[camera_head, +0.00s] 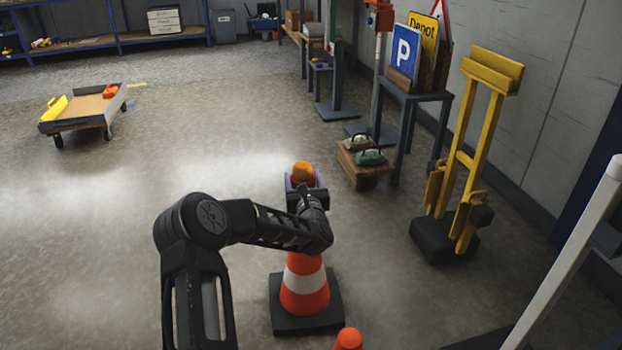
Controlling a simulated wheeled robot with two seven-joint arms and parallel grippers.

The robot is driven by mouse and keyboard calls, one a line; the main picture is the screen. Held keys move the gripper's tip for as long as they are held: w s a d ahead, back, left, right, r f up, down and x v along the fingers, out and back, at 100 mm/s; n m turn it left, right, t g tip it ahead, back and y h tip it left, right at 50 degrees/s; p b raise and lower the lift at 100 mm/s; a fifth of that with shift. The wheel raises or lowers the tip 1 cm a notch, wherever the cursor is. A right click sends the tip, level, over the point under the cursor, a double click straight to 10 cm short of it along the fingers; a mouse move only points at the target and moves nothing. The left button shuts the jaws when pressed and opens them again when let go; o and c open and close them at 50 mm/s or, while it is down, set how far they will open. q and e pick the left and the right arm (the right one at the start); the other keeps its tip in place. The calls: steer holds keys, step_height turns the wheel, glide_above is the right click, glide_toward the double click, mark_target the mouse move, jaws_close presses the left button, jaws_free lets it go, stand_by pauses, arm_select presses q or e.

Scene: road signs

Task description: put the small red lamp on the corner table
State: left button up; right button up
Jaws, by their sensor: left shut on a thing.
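My left gripper (304,187) is shut on a small lamp (303,170) with an orange round top and a little red under it. The lamp is beyond the black wrist, which hides its lower part. It appears held above the floor, past the striped cone. A grey table (411,95) stands by the right wall, bearing a blue P sign and a yellow Depot sign. A smaller grey table (319,67) stands farther back. I cannot tell for sure which is the corner table. My right gripper is not in view.
An orange and white cone (304,285) stands below my left arm. A yellow barrier frame (463,155) stands right. A low cart (85,107) is at left; open floor lies between.

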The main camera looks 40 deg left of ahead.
arm_select(q)
steer(key=s+d+m+t+h, duration=0.1)
steer(key=s+d+m+h, duration=0.1)
steer(key=d, duration=1)
steer(key=s+d+f+m+t+h, duration=0.1)
steer(key=d+m+h, duration=0.3)
steer(key=d, duration=0.8)
steer(key=s+d+f+m+t+h, duration=0.1)
steer(key=s+d+m+t+h, duration=0.2)
steer(key=d, duration=0.9)
steer(key=h, duration=0.3)
steer(key=shift+d+h, duration=0.25)
steer(key=shift+h, duration=0.15)
